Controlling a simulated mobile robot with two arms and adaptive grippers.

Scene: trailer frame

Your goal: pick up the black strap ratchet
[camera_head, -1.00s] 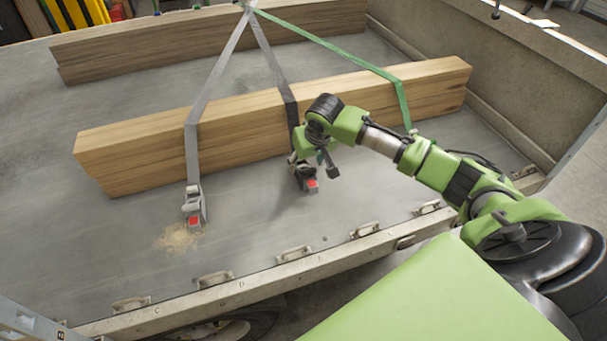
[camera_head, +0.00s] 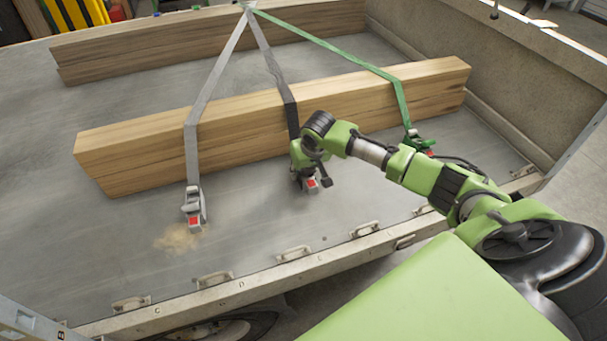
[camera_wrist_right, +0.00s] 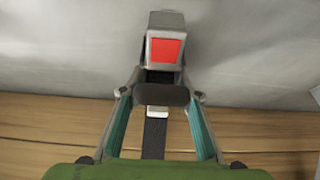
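The black strap (camera_head: 292,118) runs down over the front wooden beam in the middle of the head view. Its ratchet (camera_head: 311,183), with a red patch, sits on the trailer floor in front of the beam, partly hidden by my right gripper (camera_head: 305,178). In the right wrist view the ratchet (camera_wrist_right: 165,48) lies at the tips of my right gripper (camera_wrist_right: 160,85). The fingers stand apart on either side of its dark handle (camera_wrist_right: 161,95), with narrow gaps showing. I cannot tell whether the tips touch the ratchet body. My left gripper is not in view.
A grey strap's ratchet (camera_head: 194,207) lies left beside a patch of sawdust (camera_head: 178,238). A green strap's ratchet (camera_head: 418,143) is at the right, near my arm. A metal trailer edge (camera_head: 240,287) with handles runs along the front. Bare floor (camera_head: 120,225) is at the left.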

